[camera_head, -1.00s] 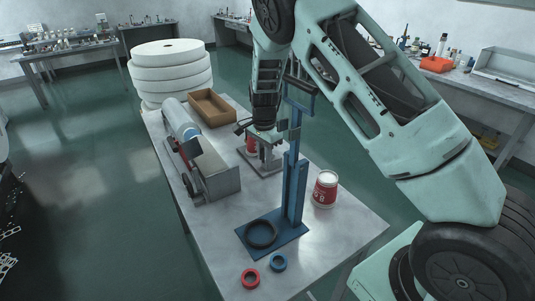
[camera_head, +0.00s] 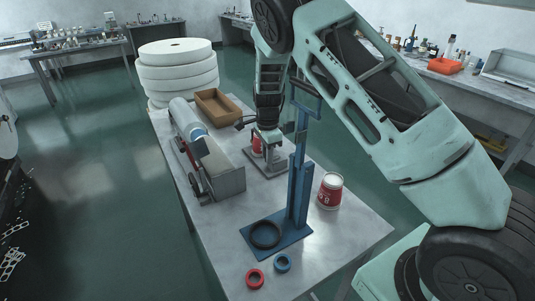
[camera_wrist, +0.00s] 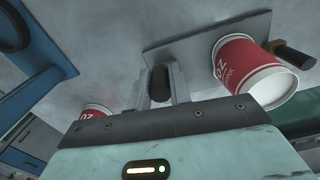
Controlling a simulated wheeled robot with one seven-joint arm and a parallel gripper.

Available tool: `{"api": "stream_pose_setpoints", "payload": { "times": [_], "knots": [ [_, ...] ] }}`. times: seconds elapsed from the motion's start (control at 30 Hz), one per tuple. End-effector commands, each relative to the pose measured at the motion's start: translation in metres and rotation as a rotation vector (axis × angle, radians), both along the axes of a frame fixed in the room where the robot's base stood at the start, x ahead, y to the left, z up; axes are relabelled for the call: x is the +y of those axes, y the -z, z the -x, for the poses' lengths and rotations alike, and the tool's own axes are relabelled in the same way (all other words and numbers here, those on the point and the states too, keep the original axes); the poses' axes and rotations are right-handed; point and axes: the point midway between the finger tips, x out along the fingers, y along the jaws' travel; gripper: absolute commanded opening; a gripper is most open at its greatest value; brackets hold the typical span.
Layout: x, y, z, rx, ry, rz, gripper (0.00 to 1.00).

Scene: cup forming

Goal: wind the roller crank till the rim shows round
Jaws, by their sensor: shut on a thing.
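My gripper (camera_wrist: 160,85) is shut on a dark crank knob (camera_wrist: 160,82) in the wrist view. In the head view my gripper (camera_head: 267,150) is low over the roller's grey base plate (camera_head: 270,170), on the table behind the blue stand. A red and white cup (camera_wrist: 240,62) lies beside the knob in the wrist view, its pale end towards the camera; I cannot tell whether its rim is fully round. This cup (camera_head: 257,143) is partly hidden by my gripper in the head view. A dark handle with a brass part (camera_wrist: 290,55) sits beyond it.
A blue stand (camera_head: 299,190) rises close in front of my arm. Another red cup (camera_head: 330,190) stands to its right. A grey roller machine (camera_head: 207,155) and a brown tray (camera_head: 218,104) are left and behind. Red (camera_head: 255,278) and blue (camera_head: 283,263) rings lie in front.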

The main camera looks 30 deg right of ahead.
Motion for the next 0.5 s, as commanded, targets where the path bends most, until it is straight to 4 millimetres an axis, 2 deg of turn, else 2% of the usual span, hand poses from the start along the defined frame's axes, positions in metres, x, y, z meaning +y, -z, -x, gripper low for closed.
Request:
{"api": "stream_pose_setpoints", "payload": {
  "times": [0.07,0.1,0.17,0.5],
  "knots": [
    [-0.0007,-0.0018,-0.0014,-0.005,-0.001,0.001,0.0],
    [-0.0007,-0.0018,-0.0014,-0.005,-0.001,0.001,0.28],
    [-0.0007,-0.0016,-0.0012,-0.004,-0.001,0.001,0.41],
    [-0.0002,-0.0032,-0.0006,-0.002,-0.001,0.0,0.41]
  ]
}}
